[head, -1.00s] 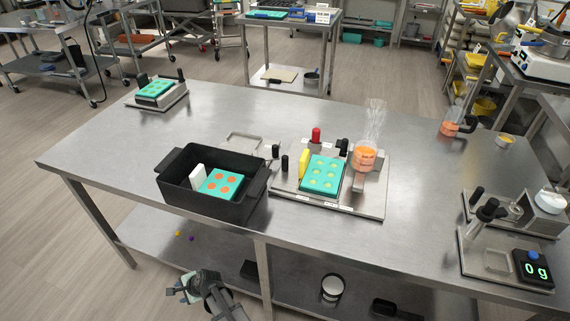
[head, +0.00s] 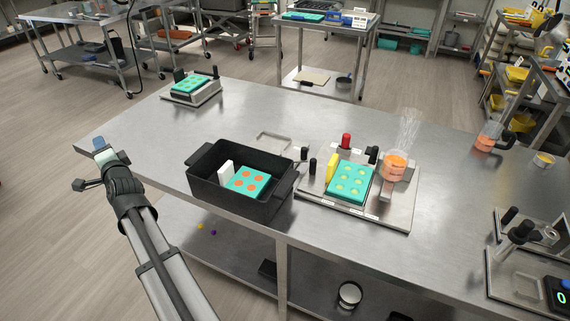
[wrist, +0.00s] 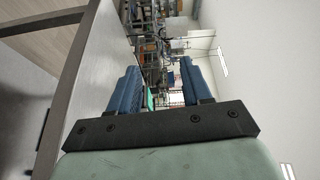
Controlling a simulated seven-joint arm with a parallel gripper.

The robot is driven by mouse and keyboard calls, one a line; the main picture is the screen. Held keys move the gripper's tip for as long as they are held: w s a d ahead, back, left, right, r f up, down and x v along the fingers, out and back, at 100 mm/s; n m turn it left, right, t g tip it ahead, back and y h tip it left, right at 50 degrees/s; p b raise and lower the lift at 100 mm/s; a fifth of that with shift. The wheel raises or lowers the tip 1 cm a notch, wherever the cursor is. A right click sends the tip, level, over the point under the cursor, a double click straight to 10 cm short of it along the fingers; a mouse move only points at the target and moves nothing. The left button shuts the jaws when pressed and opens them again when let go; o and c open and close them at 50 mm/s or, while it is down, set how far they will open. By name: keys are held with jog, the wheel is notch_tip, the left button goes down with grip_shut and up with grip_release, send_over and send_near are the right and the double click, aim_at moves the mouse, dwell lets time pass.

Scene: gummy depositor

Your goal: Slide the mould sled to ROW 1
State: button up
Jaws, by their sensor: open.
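A teal mould (head: 352,180) with several yellowish cavities sits on the steel depositor plate (head: 398,217), with a yellow upright block (head: 331,167) at its left edge. The sled under the mould is mostly hidden. White labels line the plate's front edge, too small to read. A clear hopper with orange liquid (head: 396,167) stands at the mould's right. My gripper (head: 101,150) is at the table's left front edge, far left of the depositor. In the wrist view its blue fingers (wrist: 158,85) are apart with nothing held between them.
A black bin (head: 232,207) with a filled teal mould and a white block stands between my gripper and the depositor. Another teal mould (head: 190,84) is on a stand at the back left. A scale (head: 558,293) is at the right.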

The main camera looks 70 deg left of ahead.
jog(key=w+a+r+n, duration=0.2)
jog(key=w+r+n, duration=0.15)
jog(key=r, duration=0.85)
jog(key=w+f+n+t+h, duration=0.1)
jog(key=w+f+h, duration=0.1)
jog(key=w, duration=0.7)
jog(key=w+f+n+t+h, duration=0.1)
jog(key=w+f+n+h, duration=0.1)
jog(key=w, duration=0.8)
jog(key=w+f+n+t+h, duration=0.1)
jog(key=w+f+h, duration=0.3)
jog(key=w, duration=0.5)
jog(key=shift+w+f+t, duration=0.15)
jog(key=shift+w+t, duration=0.05)
jog(key=shift+t, duration=0.4)
jog(key=w+d+f+n+t+h, duration=0.15)
jog(key=w+d+h, duration=0.35)
jog(key=w, duration=0.8)
jog(key=h, duration=0.4)
send_over(313, 159)
jog(key=shift+t, duration=0.25)
notch_tip(313, 159, down, 13)
jog(key=shift+d+r, duration=0.1)
jog(key=shift+c, duration=0.3)
grip_shut()
